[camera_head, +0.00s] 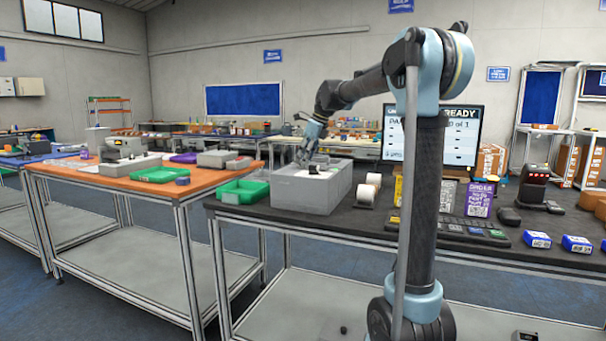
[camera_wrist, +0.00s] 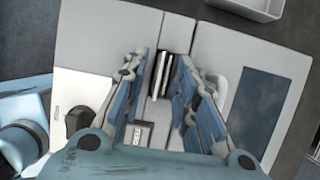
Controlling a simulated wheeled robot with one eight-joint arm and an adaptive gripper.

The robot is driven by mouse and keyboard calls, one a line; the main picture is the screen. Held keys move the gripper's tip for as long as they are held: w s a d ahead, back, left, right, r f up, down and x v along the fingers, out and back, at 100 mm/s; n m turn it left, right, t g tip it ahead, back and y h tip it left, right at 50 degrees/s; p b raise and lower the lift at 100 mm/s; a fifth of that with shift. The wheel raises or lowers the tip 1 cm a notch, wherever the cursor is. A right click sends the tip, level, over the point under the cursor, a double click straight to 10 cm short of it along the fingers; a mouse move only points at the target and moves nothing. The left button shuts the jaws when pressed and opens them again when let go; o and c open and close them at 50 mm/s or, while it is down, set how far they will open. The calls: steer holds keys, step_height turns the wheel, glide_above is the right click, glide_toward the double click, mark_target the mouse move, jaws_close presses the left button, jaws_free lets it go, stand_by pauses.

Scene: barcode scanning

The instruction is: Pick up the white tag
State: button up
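My gripper (camera_head: 307,152) points down over a grey box-shaped unit (camera_head: 300,193) on the dark table. In the wrist view my gripper (camera_wrist: 160,66) is open, its fingers apart on either side of a narrow dark slot. A thin white strip (camera_wrist: 161,72), which looks like the white tag seen edge-on, stands in that slot between the fingers. I cannot tell whether either finger touches it. A small white label with dark print (camera_wrist: 140,133) shows lower down, partly hidden by the gripper. In the head view the tag is too small to tell apart.
A green tray (camera_head: 243,191) sits left of the grey unit and white rolls (camera_head: 367,190) sit right of it. A monitor (camera_head: 462,136), a scanner (camera_head: 533,184) and small blue boxes (camera_head: 537,239) are further right. A dark blue panel (camera_wrist: 258,112) lies right of the fingers.

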jaws_close()
steer(key=shift+r, duration=0.1)
